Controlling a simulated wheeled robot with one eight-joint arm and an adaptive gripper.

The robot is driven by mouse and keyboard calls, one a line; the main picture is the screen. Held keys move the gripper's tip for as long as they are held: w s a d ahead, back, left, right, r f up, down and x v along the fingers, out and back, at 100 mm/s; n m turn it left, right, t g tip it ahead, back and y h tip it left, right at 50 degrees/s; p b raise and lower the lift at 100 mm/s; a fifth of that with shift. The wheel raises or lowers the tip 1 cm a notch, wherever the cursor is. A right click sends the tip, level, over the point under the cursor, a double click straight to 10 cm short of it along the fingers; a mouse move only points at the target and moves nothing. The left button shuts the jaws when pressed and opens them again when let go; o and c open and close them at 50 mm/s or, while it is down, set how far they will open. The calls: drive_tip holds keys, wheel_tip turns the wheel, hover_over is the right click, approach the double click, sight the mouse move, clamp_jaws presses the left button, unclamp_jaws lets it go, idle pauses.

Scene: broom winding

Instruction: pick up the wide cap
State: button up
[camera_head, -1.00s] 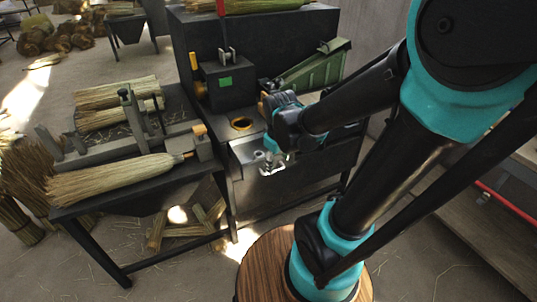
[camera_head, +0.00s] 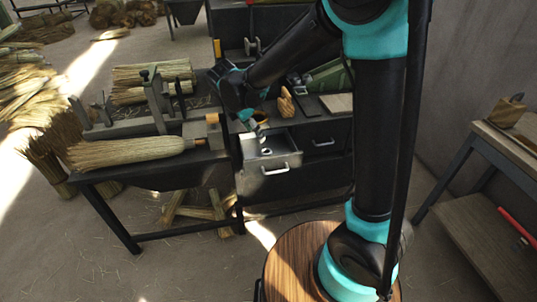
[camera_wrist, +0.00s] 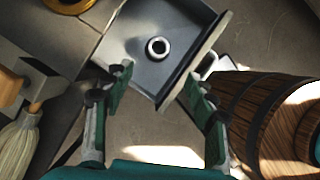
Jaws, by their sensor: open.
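An open grey drawer (camera_head: 283,161) stands out from the dark workbench, with a light handle on its front. A small pale ring-shaped piece with a dark centre, which looks like the wide cap (camera_wrist: 158,48), lies on the drawer floor. It also shows in the head view (camera_head: 267,152), small and partly unclear. My gripper (camera_wrist: 159,82) is open and empty, with its two fingers apart. It hangs over the drawer, and the cap appears between and beyond the fingertips in the wrist view. In the head view my gripper (camera_head: 262,137) is small and its fingers are hard to make out.
A straw broom (camera_head: 130,150) lies on the bench to the left, beside metal clamps. A wooden piece (camera_head: 286,103) stands behind the drawer. A shut drawer (camera_head: 324,141) is to the right.

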approach(265, 151)
drive_tip(key=shift+s+d+f, duration=0.35)
drive_tip(key=shift+d+f, duration=0.15)
drive_tip(key=shift+f, duration=0.1)
drive_tip(key=shift+s+d+f, duration=0.3)
drive_tip(key=shift+d+f, duration=0.2)
drive_tip(key=shift+f, duration=0.05)
drive_tip(key=shift+a+x, duration=0.1)
drive_tip(key=shift+x, duration=1.25)
drive_tip(key=shift+a+x, duration=0.15)
drive_tip(key=shift+x, duration=1.2)
drive_tip(key=shift+c, duration=0.3)
drive_tip(key=c, duration=0.6)
drive_tip(key=shift+c, duration=0.2)
